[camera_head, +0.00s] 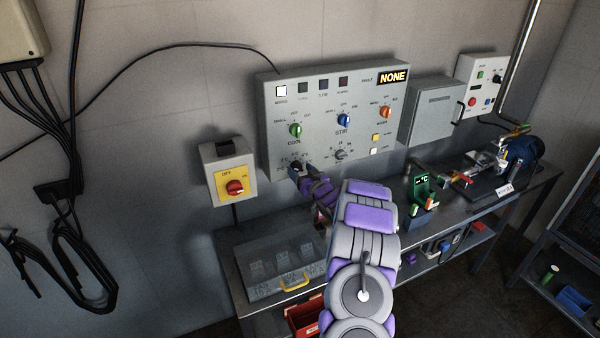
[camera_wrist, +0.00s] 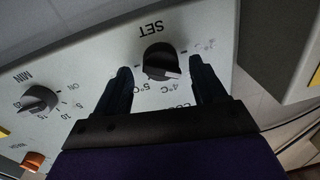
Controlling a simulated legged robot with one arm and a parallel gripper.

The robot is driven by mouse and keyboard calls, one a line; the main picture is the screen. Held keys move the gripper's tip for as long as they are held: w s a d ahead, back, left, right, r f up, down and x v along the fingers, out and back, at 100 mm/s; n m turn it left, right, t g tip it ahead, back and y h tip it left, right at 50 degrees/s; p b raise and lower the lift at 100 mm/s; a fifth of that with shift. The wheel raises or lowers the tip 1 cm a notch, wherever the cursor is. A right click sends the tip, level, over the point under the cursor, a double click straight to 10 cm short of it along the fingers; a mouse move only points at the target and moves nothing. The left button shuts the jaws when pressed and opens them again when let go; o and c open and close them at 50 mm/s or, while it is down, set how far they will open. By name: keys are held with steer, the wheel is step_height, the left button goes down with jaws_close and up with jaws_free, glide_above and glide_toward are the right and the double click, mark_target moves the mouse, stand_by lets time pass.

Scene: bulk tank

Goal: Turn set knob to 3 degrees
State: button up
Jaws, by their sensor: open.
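My gripper (camera_wrist: 160,82) is open, with one dark finger on each side of the knob. I cannot tell whether the fingers touch it. In the head view my gripper (camera_head: 300,168) is at the lower left of the grey control panel (camera_head: 330,78), and it hides most of the set knob there.
The green COOL knob (camera_head: 295,130) is just above my gripper. The grey MIN knob (camera_head: 340,155) is to its right and also shows in the wrist view (camera_wrist: 40,99). A bench (camera_head: 230,262) runs below the panel.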

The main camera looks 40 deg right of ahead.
steer(key=shift+w+d, duration=0.1)
steer(key=shift+w, duration=0.6)
steer(key=c, duration=1)
steer(key=shift+r+p, duration=0.1)
steer(key=shift+p, duration=0.2)
steer(key=shift+m+p, duration=0.3)
steer(key=shift+p, duration=0.2)
steer(key=shift+s+r+m+p, duration=0.1)
steer(key=shift+m+p, duration=0.4)
steer(key=shift+p, duration=0.65)
steer(key=shift+f+m+p, duration=0.25)
steer(key=shift+m+p, duration=0.35)
steer(key=shift+p, duration=0.2)
